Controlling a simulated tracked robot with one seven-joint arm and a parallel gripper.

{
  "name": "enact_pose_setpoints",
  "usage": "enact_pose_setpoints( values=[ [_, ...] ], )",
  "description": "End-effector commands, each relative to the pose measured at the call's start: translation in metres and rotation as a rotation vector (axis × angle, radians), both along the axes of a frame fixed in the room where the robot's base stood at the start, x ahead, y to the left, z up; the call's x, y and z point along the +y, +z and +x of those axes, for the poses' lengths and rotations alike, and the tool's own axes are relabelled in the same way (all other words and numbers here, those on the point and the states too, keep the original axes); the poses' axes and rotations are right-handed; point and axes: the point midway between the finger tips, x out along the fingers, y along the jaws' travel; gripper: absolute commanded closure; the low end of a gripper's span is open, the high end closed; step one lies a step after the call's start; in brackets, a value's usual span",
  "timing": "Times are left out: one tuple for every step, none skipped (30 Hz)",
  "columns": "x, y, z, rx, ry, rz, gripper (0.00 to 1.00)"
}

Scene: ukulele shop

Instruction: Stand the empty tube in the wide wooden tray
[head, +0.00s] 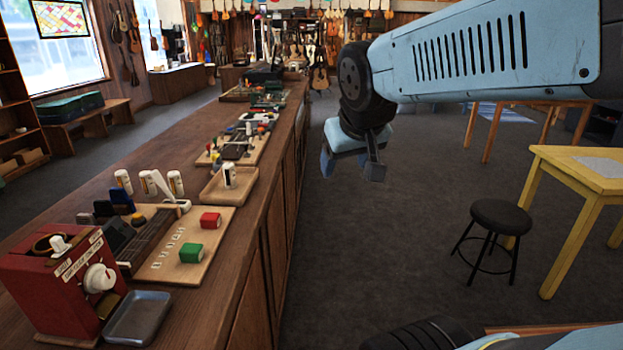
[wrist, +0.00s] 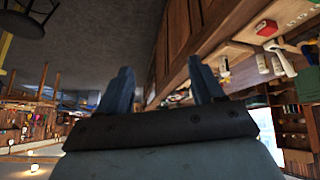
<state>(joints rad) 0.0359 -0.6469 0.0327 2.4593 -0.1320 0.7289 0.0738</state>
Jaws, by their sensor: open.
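The wide wooden tray (head: 211,197) sits on the counter, left of my gripper in the head view. A white tube (head: 229,175) with a dark top stands upright in it. Several similar white tubes, one of them at the left (head: 123,181), stand behind the wooden board. I cannot tell which tube is empty. My gripper (head: 351,170) is open and empty, hanging over the floor to the right of the counter, apart from tray and tubes. In the wrist view its two fingers (wrist: 162,86) are spread with nothing between them; white tubes (wrist: 262,64) show at upper right.
A board (head: 217,226) with a red block (head: 210,220) and green block (head: 191,252) lies in front of the tray. A red machine (head: 63,287) and metal dish (head: 139,317) stand nearer. A black stool (head: 500,218) and yellow table (head: 575,165) are at right. Floor between is clear.

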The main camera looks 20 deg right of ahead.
Motion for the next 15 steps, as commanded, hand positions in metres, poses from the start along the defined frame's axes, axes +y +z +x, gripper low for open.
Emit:
enact_pose_setpoints(
  values=[
    [0.005, -0.003, -0.016, 0.024, 0.006, 0.027, 0.33],
    [0.008, -0.005, -0.025, 0.040, 0.010, 0.042, 0.33],
    [0.012, -0.008, -0.034, 0.060, 0.015, 0.059, 0.33],
    [0.014, -0.009, -0.040, 0.072, 0.018, 0.072, 0.33],
    [0.016, -0.011, -0.045, 0.083, 0.022, 0.082, 0.33],
    [0.014, -0.012, -0.051, 0.094, 0.026, 0.093, 0.33],
    [0.015, -0.013, -0.054, 0.100, 0.029, 0.100, 0.33],
    [0.016, -0.014, -0.056, 0.106, 0.031, 0.104, 0.33],
    [0.017, -0.015, -0.058, 0.110, 0.033, 0.108, 0.33],
    [0.017, -0.015, -0.059, 0.112, 0.034, 0.109, 0.33],
    [0.017, -0.015, -0.059, 0.113, 0.034, 0.110, 0.33],
    [0.017, -0.015, -0.059, 0.113, 0.034, 0.110, 0.33],
    [0.017, -0.015, -0.059, 0.113, 0.034, 0.110, 0.33],
    [0.017, -0.015, -0.059, 0.113, 0.034, 0.110, 0.33],
    [0.017, -0.015, -0.059, 0.113, 0.034, 0.110, 0.33]
  ],
)
